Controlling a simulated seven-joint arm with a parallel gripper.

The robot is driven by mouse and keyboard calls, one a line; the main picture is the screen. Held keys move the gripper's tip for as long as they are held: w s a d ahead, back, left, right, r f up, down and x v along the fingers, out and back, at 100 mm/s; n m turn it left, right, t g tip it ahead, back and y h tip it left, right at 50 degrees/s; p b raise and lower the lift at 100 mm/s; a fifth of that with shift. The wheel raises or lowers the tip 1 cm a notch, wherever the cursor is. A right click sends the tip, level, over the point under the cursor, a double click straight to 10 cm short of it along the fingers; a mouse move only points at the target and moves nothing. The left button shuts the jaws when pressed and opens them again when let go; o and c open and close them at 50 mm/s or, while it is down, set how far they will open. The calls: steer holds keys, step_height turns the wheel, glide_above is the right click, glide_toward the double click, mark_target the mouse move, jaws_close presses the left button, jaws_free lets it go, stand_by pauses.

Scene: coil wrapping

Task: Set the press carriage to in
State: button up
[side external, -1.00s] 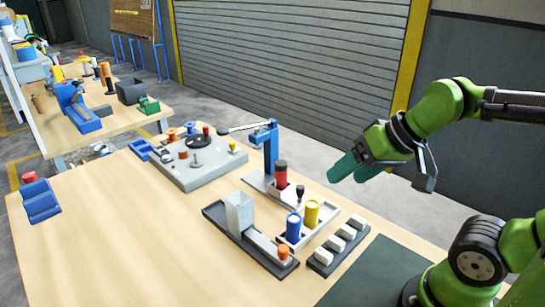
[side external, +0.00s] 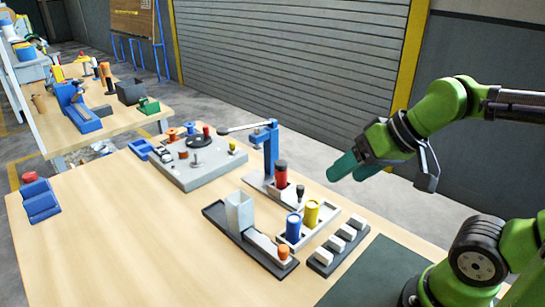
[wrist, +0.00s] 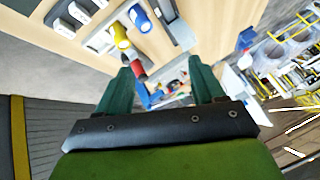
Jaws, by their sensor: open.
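The press is a blue post with an overhanging arm (side external: 270,150) on a pale base, right of the table's middle in the side view. A red cylinder with a dark top (side external: 281,177) stands in front of its post. A black knob (side external: 300,191) stands at the base's near end, seemingly on the carriage; the carriage's exact position is hard to tell. My gripper (side external: 347,168) has dark green fingers and hangs in the air to the right of the press, apart from it. In the wrist view my gripper (wrist: 162,82) is open, with nothing held between the fingers.
A dark-based slide with a clear hopper (side external: 239,212) and an orange knob (side external: 283,252) lies in front. A tray holds blue (side external: 293,228) and yellow (side external: 312,213) cylinders. A black rack (side external: 323,259) holds several white blocks. A grey fixture board (side external: 205,172) sits behind. The table's left side is mostly clear.

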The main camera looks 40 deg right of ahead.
steer(key=shift+f, duration=0.1)
steer(key=shift+c, duration=1.1)
steer(key=w+d+g, duration=0.1)
steer(key=w, duration=0.2)
steer(key=w+d+f+g, duration=0.1)
steer(key=w, duration=0.1)
steer(key=w+d+f+g, duration=0.1)
steer(key=w, duration=0.2)
steer(key=shift+w+d+h, duration=0.35)
steer(key=shift+h, duration=0.05)
steer(key=n+g+h, duration=0.1)
steer(key=n+g, duration=0.3)
glide_above(300, 186)
steer(key=shift+f, duration=1)
step_height(300, 186, down, 16)
steer(key=shift+s+f, duration=0.1)
steer(key=shift+f, duration=0.15)
steer(key=shift+c, duration=0.6)
jaws_close()
